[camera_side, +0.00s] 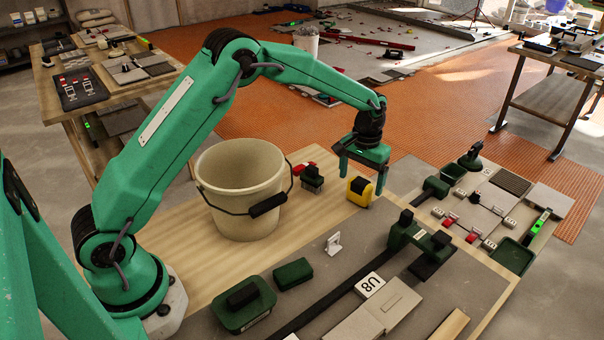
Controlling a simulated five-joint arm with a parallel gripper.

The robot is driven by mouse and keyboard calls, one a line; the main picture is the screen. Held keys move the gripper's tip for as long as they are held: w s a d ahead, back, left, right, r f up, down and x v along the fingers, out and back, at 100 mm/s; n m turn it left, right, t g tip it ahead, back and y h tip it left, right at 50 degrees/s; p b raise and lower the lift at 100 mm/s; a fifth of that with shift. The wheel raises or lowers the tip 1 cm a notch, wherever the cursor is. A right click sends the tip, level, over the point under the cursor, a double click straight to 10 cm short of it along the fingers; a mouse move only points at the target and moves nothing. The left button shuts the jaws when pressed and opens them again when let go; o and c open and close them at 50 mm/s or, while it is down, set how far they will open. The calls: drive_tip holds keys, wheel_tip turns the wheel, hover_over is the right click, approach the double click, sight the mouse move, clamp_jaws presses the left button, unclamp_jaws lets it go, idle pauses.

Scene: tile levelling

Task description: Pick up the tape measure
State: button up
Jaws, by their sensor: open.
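The tape measure (360,191) is yellow and black and sits upright on the wooden bench, right of the bucket. My gripper (361,176) is green and hangs over it, pointing down. Its fingers are open, one at the left and one at the right, with the tape measure below and close to them. I cannot tell from this single view whether a finger touches it or how far the tips stand above it.
A cream bucket (240,188) with a black handle stands left of my gripper. A small dark block tool (312,178) with red sits between them. Green tools (412,236) and a white clip (333,244) lie in front. Bare wood (310,222) shows between.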

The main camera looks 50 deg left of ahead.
sight(361, 181)
drive_tip(key=shift+w+f, duration=0.1)
drive_tip(key=shift+f, duration=2.55)
drive_tip(key=c, duration=1.2)
drive_tip(key=shift+r, duration=0.1)
drive_tip(key=shift+r, duration=0.1)
drive_tip(key=shift+r, duration=0.55)
drive_tip(key=r, duration=0.3)
drive_tip(key=shift+d+r, duration=0.1)
drive_tip(key=shift+d, duration=0.15)
drive_tip(key=s+d+r, duration=0.2)
drive_tip(key=d, duration=0.1)
drive_tip(key=s+d+r, duration=0.2)
drive_tip(key=d, duration=0.1)
drive_tip(key=s+d+r, duration=0.2)
drive_tip(key=d, duration=0.1)
drive_tip(key=shift+s+r, duration=0.25)
drive_tip(key=shift+s, duration=0.1)
